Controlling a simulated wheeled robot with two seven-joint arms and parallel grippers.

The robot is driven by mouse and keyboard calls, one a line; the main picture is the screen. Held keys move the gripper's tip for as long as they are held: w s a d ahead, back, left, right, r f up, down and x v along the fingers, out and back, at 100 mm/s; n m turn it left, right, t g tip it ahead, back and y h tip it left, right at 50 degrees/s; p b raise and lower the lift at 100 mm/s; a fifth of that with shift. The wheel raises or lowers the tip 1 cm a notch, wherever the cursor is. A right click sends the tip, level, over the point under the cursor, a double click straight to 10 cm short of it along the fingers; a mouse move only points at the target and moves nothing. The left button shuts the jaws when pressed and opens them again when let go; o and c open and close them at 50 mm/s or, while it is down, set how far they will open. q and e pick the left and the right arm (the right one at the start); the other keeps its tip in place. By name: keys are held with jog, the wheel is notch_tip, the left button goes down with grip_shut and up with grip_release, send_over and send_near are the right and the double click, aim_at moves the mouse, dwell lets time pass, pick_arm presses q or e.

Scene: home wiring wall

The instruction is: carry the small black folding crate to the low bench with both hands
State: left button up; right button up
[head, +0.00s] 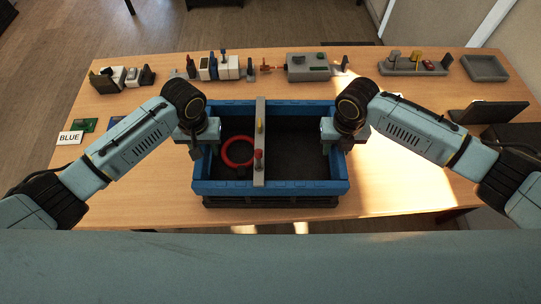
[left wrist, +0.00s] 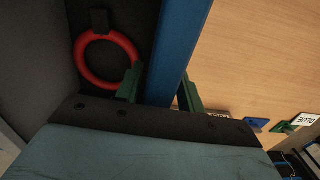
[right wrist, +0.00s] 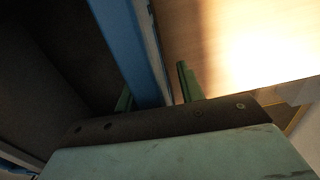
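A blue-walled crate (head: 270,187) with a dark inside stands on the table, on top of a black slatted piece (head: 270,201) that shows only along its front edge. No separate small black crate shows clearly. My left gripper (head: 198,142) is at the crate's left wall; in the left wrist view its green fingers (left wrist: 161,92) stand either side of the blue wall (left wrist: 177,45). My right gripper (head: 338,143) is at the right wall; in the right wrist view its fingers (right wrist: 156,92) straddle the wall (right wrist: 128,45), the outer finger with a gap. Both look open. No low bench is recognisable.
A grey divider (head: 260,145) crosses the crate, with a red ring (head: 238,163) lying left of it. Wiring parts, a grey box (head: 308,67) and a grey tray (head: 485,68) line the table's back. A BLUE label (head: 70,138) lies far left.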

pick_arm(q)
grip_shut()
pick_arm(e)
grip_shut()
pick_arm(q)
jog(key=shift+w, duration=0.1)
pick_arm(e)
jog(key=shift+w, duration=0.1)
dwell(1.1)
